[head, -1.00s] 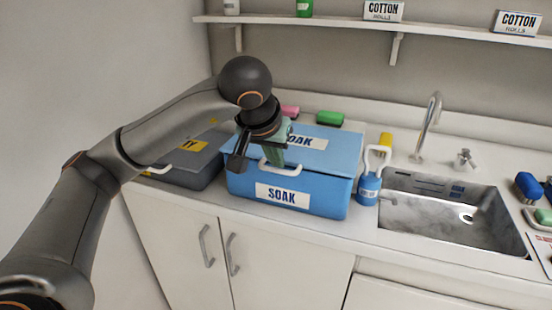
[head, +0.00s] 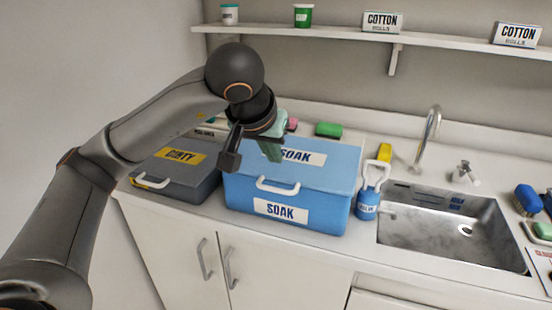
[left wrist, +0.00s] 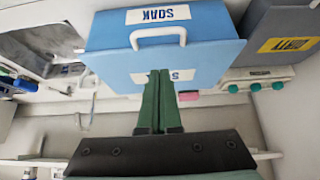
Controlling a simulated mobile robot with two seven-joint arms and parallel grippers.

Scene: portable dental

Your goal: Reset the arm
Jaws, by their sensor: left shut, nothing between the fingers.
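My left arm comes in from the left in the head view, bent at a round dark joint. My left gripper (head: 273,151) has green fingers and is shut and empty, above the lid of the blue SOAK box (head: 330,205). In the left wrist view the two green fingers (left wrist: 160,76) lie side by side in front of the same blue box (left wrist: 215,45). The box's lid is down, and its white handle (head: 278,185) is clear of the fingers. My right gripper is not in view.
A grey DIRTY box (head: 205,185) stands left of the blue box. A blue bottle (head: 368,204), a sink (head: 440,230) and a tall tap (head: 430,130) are to the right. A wall shelf (head: 340,34) holds cartons and jars.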

